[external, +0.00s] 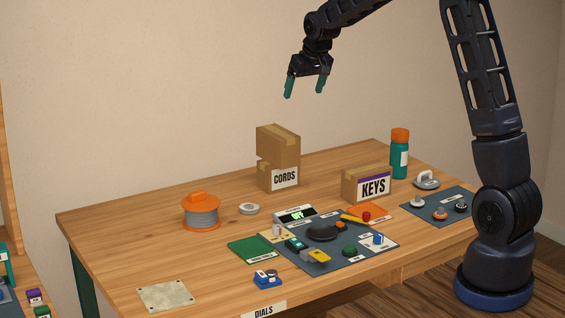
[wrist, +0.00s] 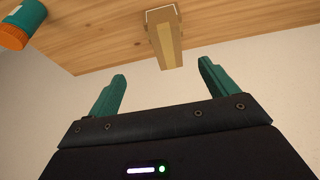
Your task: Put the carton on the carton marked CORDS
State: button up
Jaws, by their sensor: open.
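A plain brown carton (external: 278,143) sits on top of the carton marked CORDS (external: 284,179), its lower left part jutting slightly past that carton's left side. The stack stands upright near the back edge of the table. My gripper (external: 305,89) is open and empty, in the air above and a little right of the stack, not touching it. In the wrist view, the carton stack (wrist: 165,40) shows beyond the two teal fingertips (wrist: 162,72), with clear space between. How far the two cartons overlap is partly hidden.
A carton marked KEYS (external: 367,184) and a teal bottle with an orange cap (external: 399,155) stand to the right. An orange spool (external: 201,212) stands to the left. A dark mat (external: 355,256) with several small dial parts lies in front. The table's left part is mostly bare.

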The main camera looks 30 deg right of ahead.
jog(key=s+d+r, duration=0.1)
jog(key=s+r, duration=0.3)
jog(key=s, duration=0.5)
jog(key=s+d+r, duration=0.1)
jog(key=s+r, duration=0.3)
jog(key=s, duration=0.4)
jog(key=s+d+r, duration=0.1)
jog(key=s+r, duration=0.3)
jog(key=s, duration=0.5)
jog(key=s+f, duration=0.1)
jog(key=s, duration=1)
jog(key=s+f, duration=0.2)
jog(key=s, duration=1)
jog(key=shift+s+d+f, duration=0.25)
jog(key=shift+d, duration=0.1)
